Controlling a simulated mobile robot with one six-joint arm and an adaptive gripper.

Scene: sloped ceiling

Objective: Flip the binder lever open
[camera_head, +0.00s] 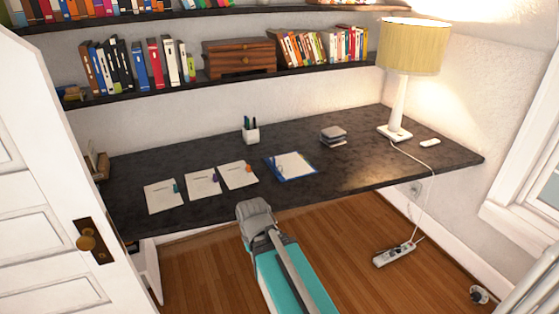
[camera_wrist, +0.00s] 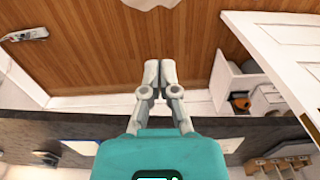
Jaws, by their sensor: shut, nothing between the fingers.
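A blue binder (camera_head: 272,169) with white sheets on it lies flat on the dark desk, right of the loose papers. Its lever is too small to make out in the head view. My gripper (camera_wrist: 160,64) is shut and empty in the wrist view, its fingertips together against the wooden floor behind. It is apart from the binder and touches nothing that I can see. The head view shows my teal arm in front of the desk, but the fingertips cannot be made out there.
The desk (camera_head: 380,157) carries several papers (camera_head: 202,183) with small coloured items, a pen cup (camera_head: 251,130), stacked grey blocks (camera_head: 333,136) and a lamp (camera_head: 398,105). Bookshelves hang above. A door (camera_head: 50,220) stands at left. A power strip (camera_head: 394,254) lies on the floor.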

